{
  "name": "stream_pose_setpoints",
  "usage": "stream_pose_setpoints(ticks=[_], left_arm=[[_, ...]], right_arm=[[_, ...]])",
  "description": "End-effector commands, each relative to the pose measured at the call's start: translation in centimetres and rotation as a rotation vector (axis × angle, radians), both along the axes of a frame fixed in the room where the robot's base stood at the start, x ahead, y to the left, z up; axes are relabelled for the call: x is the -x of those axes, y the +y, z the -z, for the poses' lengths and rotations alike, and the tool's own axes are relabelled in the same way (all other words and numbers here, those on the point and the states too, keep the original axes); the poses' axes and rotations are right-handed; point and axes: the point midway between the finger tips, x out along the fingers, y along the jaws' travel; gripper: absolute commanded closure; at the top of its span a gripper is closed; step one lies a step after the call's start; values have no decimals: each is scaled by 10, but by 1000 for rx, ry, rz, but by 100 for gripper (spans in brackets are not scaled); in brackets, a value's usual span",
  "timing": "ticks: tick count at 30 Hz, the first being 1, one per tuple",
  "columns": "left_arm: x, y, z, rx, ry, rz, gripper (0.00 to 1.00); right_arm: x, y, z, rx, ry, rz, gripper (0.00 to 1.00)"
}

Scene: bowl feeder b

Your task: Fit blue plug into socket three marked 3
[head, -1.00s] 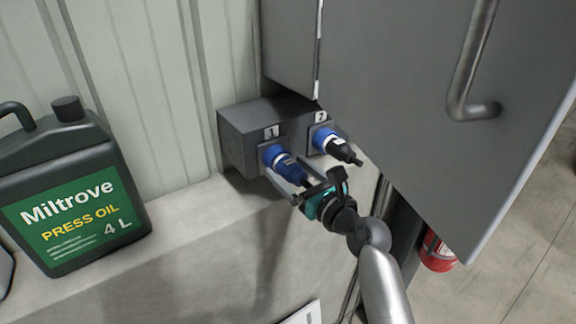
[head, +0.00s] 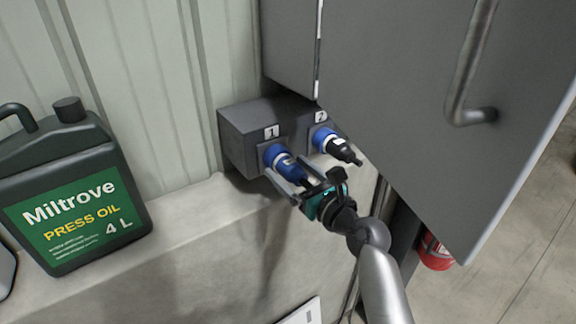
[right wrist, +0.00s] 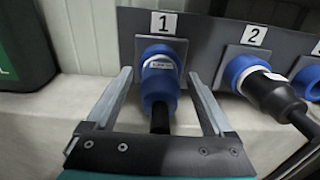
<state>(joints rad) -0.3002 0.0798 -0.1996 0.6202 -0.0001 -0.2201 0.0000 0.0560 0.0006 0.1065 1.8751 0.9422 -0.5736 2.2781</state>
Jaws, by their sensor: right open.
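The blue plug (right wrist: 160,93) sits in socket 1, under the label 1 (right wrist: 164,22), with its black cable end toward me. It also shows in the head view (head: 288,166). My right gripper (right wrist: 160,76) is open, with one finger on each side of the blue plug and a visible gap to both sides. In the head view my right gripper (head: 287,179) reaches the plug from the lower right. Socket three is only partly visible at the right edge of the right wrist view, as a blue ring (right wrist: 309,80); the cabinet door hides it in the head view. My left gripper is not in view.
A black plug (head: 343,151) sits in socket 2, close to the right of my gripper. The grey cabinet door (head: 400,90) with its handle hangs over the right side. A dark oil can (head: 75,180) stands on the ledge at left. A red extinguisher (head: 434,252) is below the door.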

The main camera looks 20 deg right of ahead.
Motion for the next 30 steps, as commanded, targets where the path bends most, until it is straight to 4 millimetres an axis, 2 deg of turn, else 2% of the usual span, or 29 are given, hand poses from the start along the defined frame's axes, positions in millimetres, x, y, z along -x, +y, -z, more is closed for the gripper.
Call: stream_pose_setpoints(ticks=[20, 30], left_arm=[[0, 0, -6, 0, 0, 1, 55], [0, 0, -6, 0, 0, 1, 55]], right_arm=[[0, 0, 0, -1, 0, 0, 14], [0, 0, 0, 0, 0, 0, 50]])
